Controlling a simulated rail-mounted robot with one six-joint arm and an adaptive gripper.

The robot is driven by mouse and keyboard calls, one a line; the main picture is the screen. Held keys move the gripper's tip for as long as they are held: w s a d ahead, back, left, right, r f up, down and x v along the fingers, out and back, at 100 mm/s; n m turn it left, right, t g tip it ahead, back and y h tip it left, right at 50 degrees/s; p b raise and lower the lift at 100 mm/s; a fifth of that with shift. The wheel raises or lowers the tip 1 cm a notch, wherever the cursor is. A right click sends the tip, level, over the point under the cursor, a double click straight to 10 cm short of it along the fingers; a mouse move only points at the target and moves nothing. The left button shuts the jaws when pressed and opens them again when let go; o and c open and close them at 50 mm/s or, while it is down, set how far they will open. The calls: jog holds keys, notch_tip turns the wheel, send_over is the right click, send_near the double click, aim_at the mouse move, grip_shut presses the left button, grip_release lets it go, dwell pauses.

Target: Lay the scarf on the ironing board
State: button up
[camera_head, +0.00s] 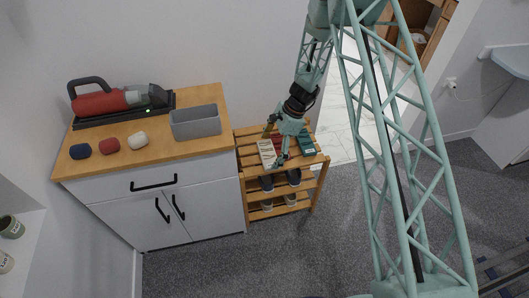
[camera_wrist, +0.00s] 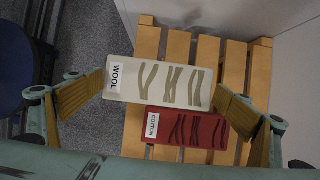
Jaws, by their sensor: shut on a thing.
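A folded cream scarf (camera_wrist: 160,82) labelled WOOL lies between my gripper's fingers in the wrist view. My gripper (camera_wrist: 162,94) is shut on it, with one pad at each end. In the head view my gripper (camera_head: 276,148) is low over the top of the wooden rack, and the cream scarf (camera_head: 266,148) shows beside it. I cannot tell whether the scarf is lifted off the slats. A red folded scarf (camera_wrist: 186,130) labelled COTTON lies right beside it on the slats. I cannot clearly make out the ironing board; a pale blue surface (camera_head: 512,60) shows at the right edge.
The slatted wooden rack (camera_head: 242,151) has a green folded item (camera_head: 306,143) on top and shoes (camera_head: 267,183) below. Left of it is a cabinet (camera_head: 200,205) bearing a grey bin (camera_head: 195,122) and a red handheld vacuum (camera_head: 98,103). Carpet (camera_head: 335,235) is clear to the right.

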aim_at(264, 147)
jog(key=shift+w+a+f, duration=0.1)
jog(key=shift+w+a, duration=0.45)
jog(key=shift+w, duration=0.3)
jog(key=shift+w+a+f, duration=0.1)
jog(key=shift+w+a, duration=0.45)
jog(key=shift+w, duration=0.25)
jog(key=shift+f+b, duration=0.65)
jog(key=shift+f, duration=1.05)
jog(key=shift+f, duration=0.15)
jog(key=o, duration=0.5)
jog(key=p+v, duration=0.2)
jog(key=v, duration=1)
jog(key=shift+p, duration=0.3)
